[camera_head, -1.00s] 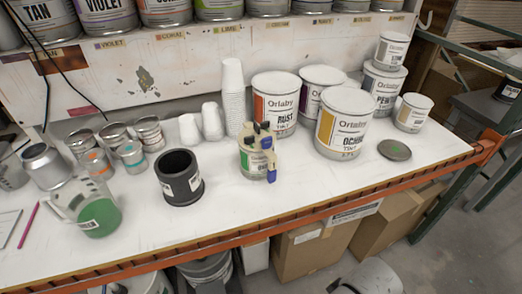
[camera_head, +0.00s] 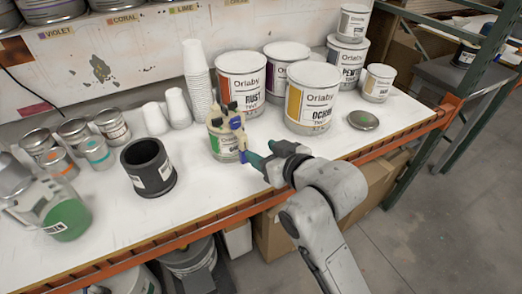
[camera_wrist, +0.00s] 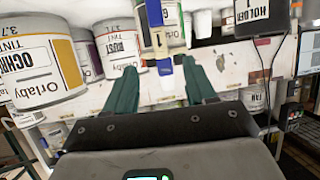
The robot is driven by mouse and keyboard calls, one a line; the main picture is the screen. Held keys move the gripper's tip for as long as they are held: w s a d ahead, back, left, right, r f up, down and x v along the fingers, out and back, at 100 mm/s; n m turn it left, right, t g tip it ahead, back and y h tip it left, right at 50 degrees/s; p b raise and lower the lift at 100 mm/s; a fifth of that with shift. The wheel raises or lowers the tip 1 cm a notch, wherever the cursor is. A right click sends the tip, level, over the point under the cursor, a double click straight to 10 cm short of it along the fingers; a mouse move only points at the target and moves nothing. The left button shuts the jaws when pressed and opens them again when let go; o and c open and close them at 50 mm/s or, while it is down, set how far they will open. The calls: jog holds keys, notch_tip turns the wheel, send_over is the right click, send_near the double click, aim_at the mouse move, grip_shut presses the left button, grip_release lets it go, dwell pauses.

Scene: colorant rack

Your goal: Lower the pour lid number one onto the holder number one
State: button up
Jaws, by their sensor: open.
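The pour lid (camera_head: 219,127), beige with dark and blue parts, sits on a small can (camera_head: 224,149) with a green label. Whether the fingers touch the lid is unclear. The holder (camera_head: 148,168) is a black, open-topped cylinder to the left of the can; in the wrist view (camera_wrist: 264,18) its label reads "HOLDER 1".
A rust can (camera_head: 241,82), an ochre can (camera_head: 311,100) and a stack of white cups (camera_head: 196,78) stand close behind. A loose round lid (camera_head: 363,120) lies at the right. Small tins and a green-filled jug (camera_head: 62,210) stand left. Bench is bare between the can and the holder.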

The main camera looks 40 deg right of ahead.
aim_at(244, 139)
jog(key=p+x, duration=0.1)
jog(key=x, duration=0.9)
jog(key=shift+w+d, duration=0.1)
jog(key=shift+w, duration=0.25)
grip_shut()
jog(key=c, duration=0.6)
grip_release()
grip_shut()
jog(key=shift+r+p, duration=0.5)
jog(key=shift+p, duration=0.25)
jog(key=shift+r, duration=0.1)
